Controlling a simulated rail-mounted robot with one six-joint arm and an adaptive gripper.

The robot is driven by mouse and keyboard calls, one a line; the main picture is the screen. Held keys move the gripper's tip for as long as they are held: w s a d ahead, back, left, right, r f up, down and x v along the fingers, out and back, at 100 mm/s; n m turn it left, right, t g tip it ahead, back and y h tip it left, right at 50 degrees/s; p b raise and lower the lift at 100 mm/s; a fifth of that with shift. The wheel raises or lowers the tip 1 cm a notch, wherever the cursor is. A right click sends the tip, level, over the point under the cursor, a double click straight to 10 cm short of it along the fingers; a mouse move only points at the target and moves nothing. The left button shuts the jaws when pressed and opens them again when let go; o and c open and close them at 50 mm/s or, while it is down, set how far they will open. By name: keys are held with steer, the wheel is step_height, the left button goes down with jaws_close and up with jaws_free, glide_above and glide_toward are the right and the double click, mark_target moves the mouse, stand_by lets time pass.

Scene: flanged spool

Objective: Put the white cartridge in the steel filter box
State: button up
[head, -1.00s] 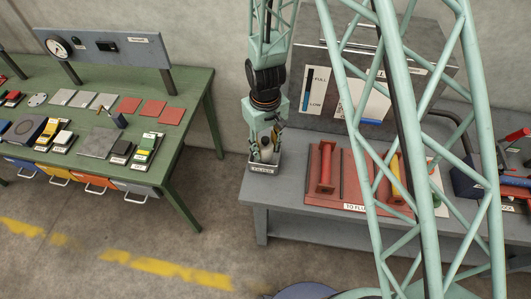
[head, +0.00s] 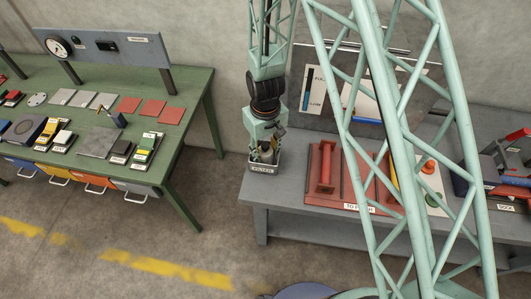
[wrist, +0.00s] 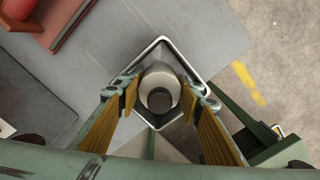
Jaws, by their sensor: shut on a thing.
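The white cartridge (wrist: 150,78), with a dark round end facing the camera, is between the two fingers of my gripper (wrist: 163,95) in the wrist view. My gripper (head: 265,148) is shut on it and points straight down at the steel filter box (head: 263,169). The box's bright square rim (wrist: 187,62) surrounds the cartridge in the wrist view. In the head view the cartridge is mostly hidden by the fingers and the box's front wall. Its lower end is hidden, so I cannot tell whether it touches the box floor.
The box stands at the left corner of the grey bench (head: 285,213). A red tray (head: 335,188) with a red spool (head: 325,168) lies to its right. A gauge panel stands behind. A green table (head: 190,90) with several parts is at left, across a floor gap.

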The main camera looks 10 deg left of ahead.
steer(key=o, duration=0.6)
steer(key=shift+r, duration=0.2)
steer(key=shift+r, duration=5.95)
